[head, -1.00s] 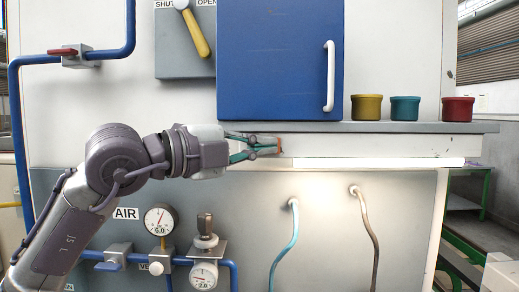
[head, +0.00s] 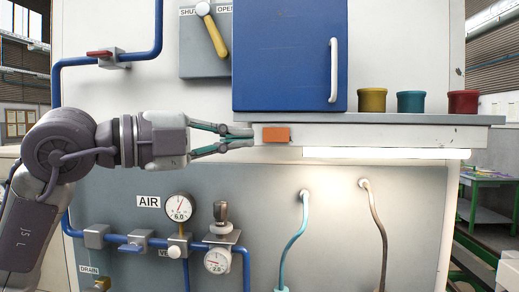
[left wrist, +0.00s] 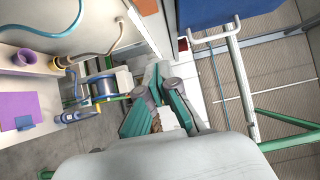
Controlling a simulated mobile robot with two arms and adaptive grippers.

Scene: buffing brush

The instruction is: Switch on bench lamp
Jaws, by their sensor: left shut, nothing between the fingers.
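The bench lamp (head: 385,153) is a long white strip under the shelf in the head view. It is bright, and the wall below it is lit. An orange rocker switch (head: 277,134) sits on the shelf's front edge, left of the lamp. My left gripper (head: 252,137) is just left of the switch, with its fingertips pointing right, a small gap short of it in the picture. It is shut and empty. Its fingers also show in the left wrist view (left wrist: 157,98). My right gripper is in neither view.
A blue cabinet (head: 290,55) with a white handle stands on the shelf, beside yellow (head: 372,100), teal (head: 410,102) and red (head: 463,102) pots. Below are blue pipes, gauges (head: 179,207) and two hoses (head: 297,235). A yellow-handled lever (head: 215,35) is above.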

